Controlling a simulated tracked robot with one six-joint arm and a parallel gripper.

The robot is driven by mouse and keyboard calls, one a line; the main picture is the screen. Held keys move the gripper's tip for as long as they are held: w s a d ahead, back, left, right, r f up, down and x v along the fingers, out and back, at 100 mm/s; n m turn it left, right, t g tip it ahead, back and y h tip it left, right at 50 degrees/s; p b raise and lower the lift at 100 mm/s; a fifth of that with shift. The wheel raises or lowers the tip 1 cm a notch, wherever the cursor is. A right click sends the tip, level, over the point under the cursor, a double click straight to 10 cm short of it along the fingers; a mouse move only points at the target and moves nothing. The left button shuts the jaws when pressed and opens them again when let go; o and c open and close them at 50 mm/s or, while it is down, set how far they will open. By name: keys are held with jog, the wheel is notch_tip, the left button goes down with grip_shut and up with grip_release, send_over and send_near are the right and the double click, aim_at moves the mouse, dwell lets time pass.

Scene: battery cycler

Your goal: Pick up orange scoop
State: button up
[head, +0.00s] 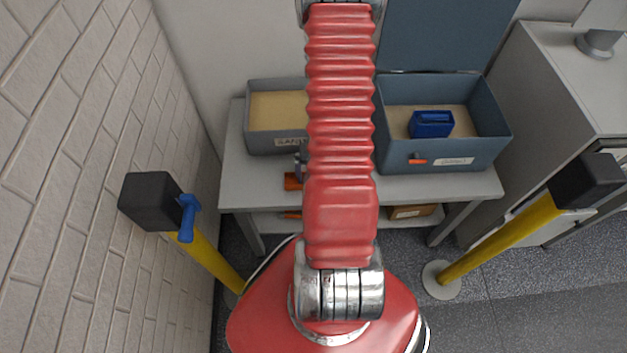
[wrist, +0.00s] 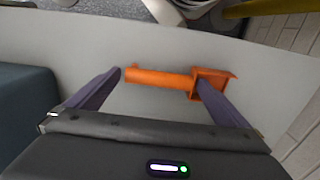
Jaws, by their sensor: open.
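The orange scoop (wrist: 160,77) lies on the light grey bench top, running across the wrist view. Its handle points left and its box-shaped bowl is at the right. My gripper (wrist: 159,79) is open, with its two purple fingers spread towards the scoop. The left fingertip is beside the handle's end, and the right finger overlaps the bowl in the picture; I cannot tell whether either touches. Nothing is held between the fingers. In the head view only a piece of the scoop (head: 293,182) shows at the left of my red arm, which hides the rest.
A grey bin of sand (head: 272,151) stands at the back left of the bench (head: 240,190). Yellow posts (head: 205,257) (head: 500,240) flank the front, and a brick wall is at left.

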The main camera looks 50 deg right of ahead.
jog(key=shift+c, duration=0.3)
jog(key=c, duration=0.9)
jog(key=shift+r, duration=0.1)
jog(key=shift+c, duration=0.2)
notch_tip(320, 180, up, 10)
dwell(0.4)
dwell(0.3)
jog(key=o, duration=0.5)
jog(key=c, duration=0.7)
